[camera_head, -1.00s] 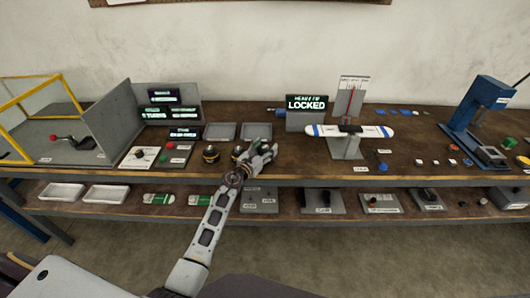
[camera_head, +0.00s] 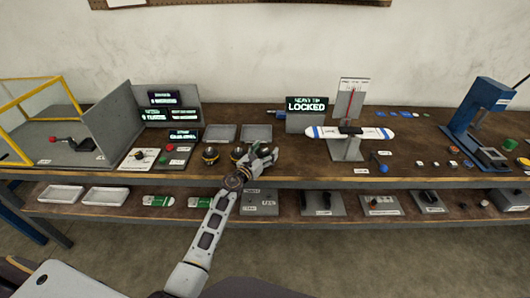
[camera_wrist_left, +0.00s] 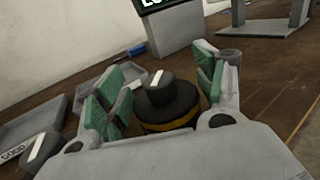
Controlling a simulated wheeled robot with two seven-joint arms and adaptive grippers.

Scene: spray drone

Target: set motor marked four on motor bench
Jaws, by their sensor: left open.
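Two black-and-yellow round motors stand on the bench top in the head view, one at the left (camera_head: 210,154) and one just left of my gripper (camera_head: 237,153). My left gripper (camera_head: 264,155) is open, low over the bench top right of them. In the left wrist view, a motor (camera_wrist_left: 168,105) with a black top, white mark and yellow band stands between my open green-padded fingers (camera_wrist_left: 160,88), not clamped. Another dark top with a white stripe (camera_wrist_left: 40,148) shows at the left there. I cannot read a number four on any motor.
Two grey trays (camera_head: 220,126) lie behind the motors; one bears a GOOD label in the wrist view. Lit screens (camera_head: 168,115) and a control panel stand left. A LOCKED display (camera_head: 307,104) and a propeller stand (camera_head: 347,146) stand right. A lower shelf holds more parts.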

